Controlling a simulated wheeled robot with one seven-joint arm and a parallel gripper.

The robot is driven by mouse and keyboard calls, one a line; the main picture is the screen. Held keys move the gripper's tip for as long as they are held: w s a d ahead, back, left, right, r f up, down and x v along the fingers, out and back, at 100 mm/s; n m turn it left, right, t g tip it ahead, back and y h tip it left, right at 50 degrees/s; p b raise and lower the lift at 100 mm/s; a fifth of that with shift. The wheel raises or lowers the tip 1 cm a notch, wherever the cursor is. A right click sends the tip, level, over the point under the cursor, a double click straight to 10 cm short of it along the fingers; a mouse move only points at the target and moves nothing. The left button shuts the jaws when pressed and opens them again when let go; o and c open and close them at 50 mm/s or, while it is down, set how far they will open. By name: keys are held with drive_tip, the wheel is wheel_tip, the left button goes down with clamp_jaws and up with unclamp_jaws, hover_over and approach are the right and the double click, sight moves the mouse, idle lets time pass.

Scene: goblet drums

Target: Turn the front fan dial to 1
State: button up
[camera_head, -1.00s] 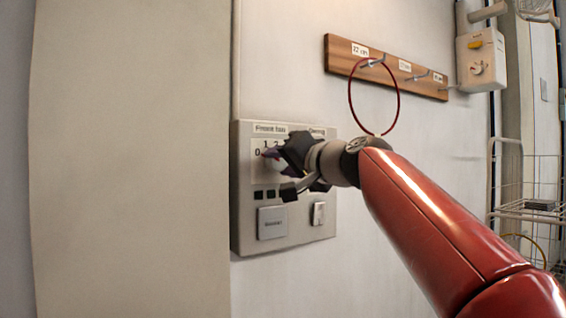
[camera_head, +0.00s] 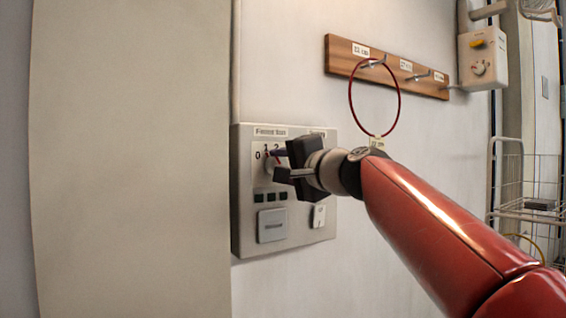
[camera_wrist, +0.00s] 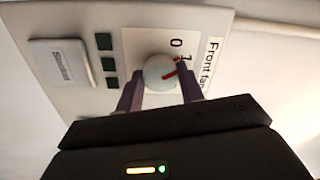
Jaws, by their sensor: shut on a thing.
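The front fan dial is a round pale knob with a red pointer (camera_wrist: 158,70) on a grey panel (camera_head: 246,190). In the wrist view its pointer lies toward the printed 1, away from the 0. The dial also shows in the head view (camera_head: 270,167), partly hidden by my gripper (camera_head: 280,163). In the wrist view my gripper (camera_wrist: 160,76) has one finger on each side of the dial and is shut on it. The numbers past 1 are mostly hidden by the gripper.
Below the dial are several small dark squares (camera_head: 270,197), a large grey button (camera_head: 272,225) and a white switch (camera_head: 318,216). A red ring (camera_head: 351,98) hangs from a wooden hook rail (camera_head: 340,55) above right. A wire rack (camera_head: 510,215) stands at the far right.

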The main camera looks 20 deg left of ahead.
drive_tip(key=shift+m, duration=1)
drive_tip(key=o, duration=1)
drive_tip(key=b+v, duration=0.2)
drive_tip(key=v, duration=0.5)
drive_tip(key=shift+s+d+f, duration=0.1)
drive_tip(key=shift+s+d, duration=0.15)
drive_tip(key=shift+d, duration=0.1)
